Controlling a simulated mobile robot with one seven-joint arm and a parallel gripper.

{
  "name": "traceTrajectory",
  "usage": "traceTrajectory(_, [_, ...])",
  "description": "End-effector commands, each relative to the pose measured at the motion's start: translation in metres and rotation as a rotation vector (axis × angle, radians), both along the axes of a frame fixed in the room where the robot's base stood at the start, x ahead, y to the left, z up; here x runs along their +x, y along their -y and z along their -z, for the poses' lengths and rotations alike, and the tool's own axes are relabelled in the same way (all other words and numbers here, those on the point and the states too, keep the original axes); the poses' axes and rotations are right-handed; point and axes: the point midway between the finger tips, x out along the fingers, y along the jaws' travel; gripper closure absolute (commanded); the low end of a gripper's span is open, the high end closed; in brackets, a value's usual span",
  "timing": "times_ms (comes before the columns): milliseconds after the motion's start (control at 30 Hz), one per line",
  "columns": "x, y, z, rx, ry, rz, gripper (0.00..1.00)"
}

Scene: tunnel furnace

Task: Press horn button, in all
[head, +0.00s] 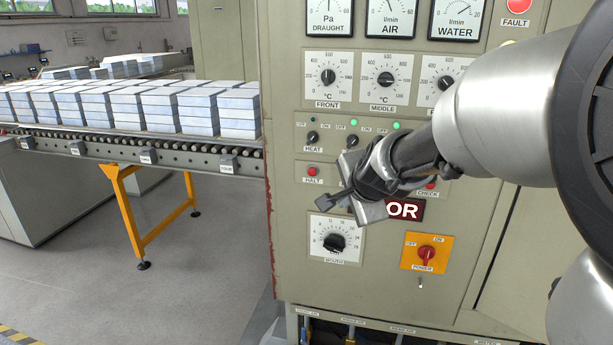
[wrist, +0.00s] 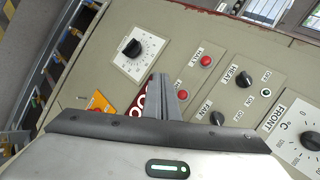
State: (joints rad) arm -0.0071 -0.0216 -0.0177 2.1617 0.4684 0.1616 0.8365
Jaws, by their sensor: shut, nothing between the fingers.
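The control panel (head: 290,255) fills the middle of the head view. My gripper (head: 323,201) is in front of its lower part, fingers shut and empty, pointing left. The red HALT button (head: 312,171) shows just above and left of the fingers, and a red button labelled CHECK (head: 432,185) is to the right, partly covered by my arm. No horn label is readable. In the wrist view, HALT (wrist: 206,61) is clear of my gripper (wrist: 160,78). I cannot tell whether the fingers touch the panel.
Below the gripper are the MOUTH dial (head: 335,243), a red sign (head: 405,209) partly covered, and the orange POWER switch (head: 426,253). Above are small knobs, green lamps and temperature dials (head: 386,79). A roller conveyor (head: 150,150) with stacked blocks stands left. The floor there is clear.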

Motion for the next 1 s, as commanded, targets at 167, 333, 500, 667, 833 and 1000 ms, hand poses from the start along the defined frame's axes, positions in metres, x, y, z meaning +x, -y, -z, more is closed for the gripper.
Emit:
traceTrajectory(167, [0.000, 0.000, 0.000, -0.001, 0.000, -0.002, 1.00])
traceTrajectory(333, [0.007, 0.002, 0.001, -0.001, 0.000, -0.001, 1.00])
traceTrajectory(500, [0.026, 0.009, 0.002, -0.001, -0.001, 0.000, 1.00])
traceTrajectory(667, [0.049, 0.016, 0.002, -0.001, -0.002, -0.002, 1.00])
traceTrajectory(833, [0.068, 0.022, 0.000, -0.001, -0.001, 0.000, 1.00])
traceTrajectory(1000, [0.080, 0.026, 0.000, -0.001, -0.001, -0.002, 1.00])
